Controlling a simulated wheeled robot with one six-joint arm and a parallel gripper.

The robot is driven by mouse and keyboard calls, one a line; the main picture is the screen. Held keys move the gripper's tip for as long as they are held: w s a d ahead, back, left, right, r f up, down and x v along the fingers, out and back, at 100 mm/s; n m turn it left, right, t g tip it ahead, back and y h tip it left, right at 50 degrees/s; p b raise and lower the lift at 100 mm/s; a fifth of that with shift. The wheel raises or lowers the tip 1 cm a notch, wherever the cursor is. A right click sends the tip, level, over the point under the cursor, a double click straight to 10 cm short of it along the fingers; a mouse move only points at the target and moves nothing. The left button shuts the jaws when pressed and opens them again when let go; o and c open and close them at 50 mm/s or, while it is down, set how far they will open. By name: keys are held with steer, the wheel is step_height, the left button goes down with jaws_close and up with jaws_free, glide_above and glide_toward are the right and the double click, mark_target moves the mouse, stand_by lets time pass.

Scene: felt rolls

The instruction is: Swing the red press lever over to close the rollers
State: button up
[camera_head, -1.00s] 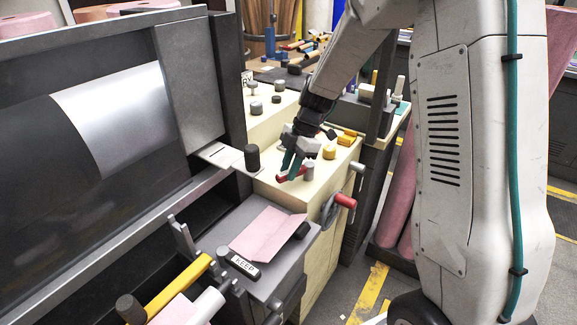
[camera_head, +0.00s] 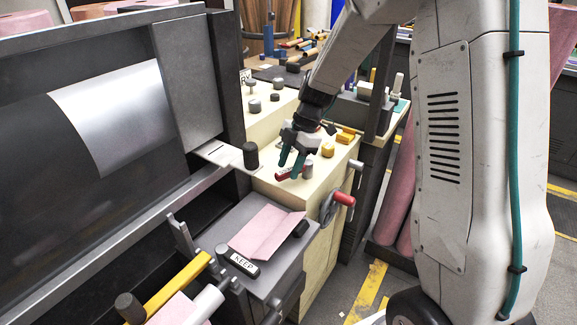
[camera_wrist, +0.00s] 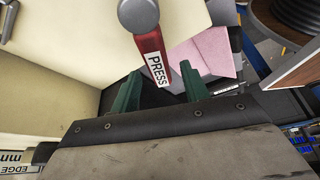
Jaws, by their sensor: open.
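The red press lever (camera_head: 282,174) sits on top of the cream machine housing, with a grey knob at its pivot end. In the wrist view the lever (camera_wrist: 150,45) carries a white PRESS label, and its labelled free end points toward my gripper. My gripper (camera_head: 290,168) is above the lever, its teal fingers pointing down. In the wrist view the fingertips of my gripper (camera_wrist: 160,82) stand apart on either side of the lever's free end. Contact cannot be made out. My fingers hide part of the lever in the head view.
A red-handled crank wheel (camera_head: 342,199) is on the housing's side. A yellow knob (camera_head: 327,150) and a black knob (camera_head: 251,155) stand nearby. Pink felt (camera_head: 265,232) lies on the grey block in front, by a KEEP label (camera_head: 244,263). The metal roller (camera_head: 115,115) is at left.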

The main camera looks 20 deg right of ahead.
steer(key=v, duration=0.7)
stand_by(0.3)
steer(key=shift+s+m, duration=0.15)
steer(key=shift+m, duration=0.85)
steer(key=s+r+m+h, duration=0.1)
steer(key=s+r+m, duration=0.2)
steer(key=s+m, duration=0.3)
steer(key=s+r+m+t+h, duration=0.1)
steer(key=s+m, duration=0.5)
steer(key=s, duration=0.9)
steer(key=s+a+r+m+t+h, duration=0.1)
steer(key=s+r+m+h, duration=0.1)
steer(key=s+r+m, duration=0.4)
steer(key=shift+s, duration=2.15)
